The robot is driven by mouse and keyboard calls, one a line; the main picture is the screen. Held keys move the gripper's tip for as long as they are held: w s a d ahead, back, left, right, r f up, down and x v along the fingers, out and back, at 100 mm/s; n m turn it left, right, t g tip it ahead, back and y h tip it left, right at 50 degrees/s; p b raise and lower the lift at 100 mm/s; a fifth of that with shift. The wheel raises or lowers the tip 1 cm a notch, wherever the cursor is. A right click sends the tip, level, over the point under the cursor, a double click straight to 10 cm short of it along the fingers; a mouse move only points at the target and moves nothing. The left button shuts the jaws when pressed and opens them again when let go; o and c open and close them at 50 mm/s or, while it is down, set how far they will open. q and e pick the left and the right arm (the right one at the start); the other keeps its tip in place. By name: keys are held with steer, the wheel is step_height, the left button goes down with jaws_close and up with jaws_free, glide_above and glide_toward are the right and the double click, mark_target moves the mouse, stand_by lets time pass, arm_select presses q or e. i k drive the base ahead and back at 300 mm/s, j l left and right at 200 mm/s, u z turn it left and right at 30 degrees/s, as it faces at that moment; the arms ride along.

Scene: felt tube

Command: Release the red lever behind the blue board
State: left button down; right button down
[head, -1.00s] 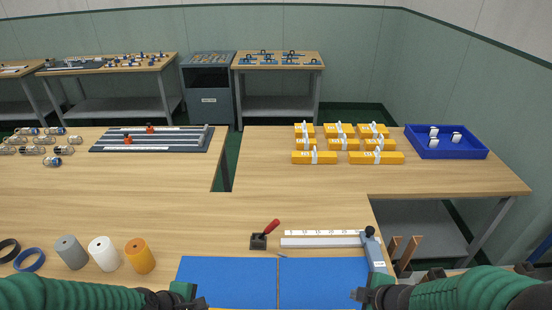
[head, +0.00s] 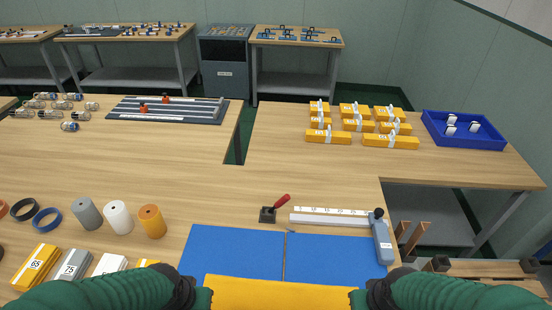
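The red lever (head: 281,201) rises from a small dark base (head: 268,215) just behind the blue board (head: 235,250). Its handle leans up and to the right. The board lies flat with a dark seam dividing it. My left gripper (head: 205,298) and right gripper (head: 359,298) are low in the head view, at the two ends of an orange sheet or strip (head: 280,292) along the board's front. Their fingers are mostly hidden, so I cannot tell whether they hold it. Neither gripper is near the lever.
A ruler (head: 330,213) with a grey-blue arm (head: 381,238) stands right of the lever. Felt rolls (head: 118,217) and labelled blocks (head: 75,266) are at left. Yellow pieces (head: 358,125) and a blue tray (head: 462,130) sit farther back. The table in front of them is clear.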

mark_target(285, 199)
steer(key=k+l+u, duration=0.2)
steer(key=l, duration=0.15)
steer(key=l+u, duration=0.2)
steer(key=l, duration=0.15)
steer(key=l+z, duration=0.6)
steer(key=l, duration=0.1)
